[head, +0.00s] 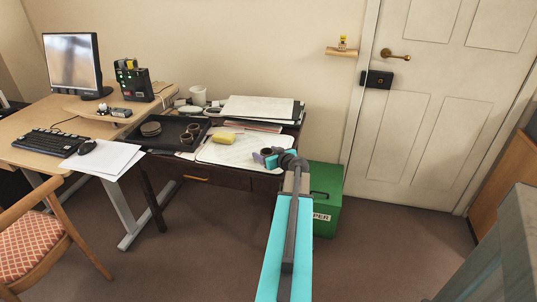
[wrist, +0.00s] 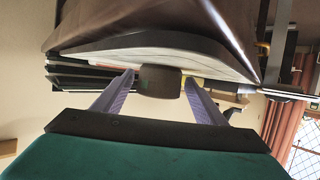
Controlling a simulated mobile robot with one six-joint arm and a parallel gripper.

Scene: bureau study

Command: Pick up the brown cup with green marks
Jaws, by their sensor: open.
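The brown cup (wrist: 158,84) shows in the wrist view with a small green mark on its side. It sits at the edge of a pale board, and the wrist picture appears upside down. My gripper (wrist: 160,77) is open, with one finger on each side of the cup; I cannot tell whether either touches it. In the head view my gripper (head: 271,158) is over the right part of the dark desk, at a small dark cup (head: 266,151) that it partly hides.
A yellow sponge (head: 223,139) lies on the pale board (head: 215,155), left of my gripper. A black tray (head: 165,145) holds small brown cups (head: 187,138) and a stack of round dark pieces (head: 151,129). Papers (head: 258,107) lie behind. A green box (head: 326,190) stands right of the desk.

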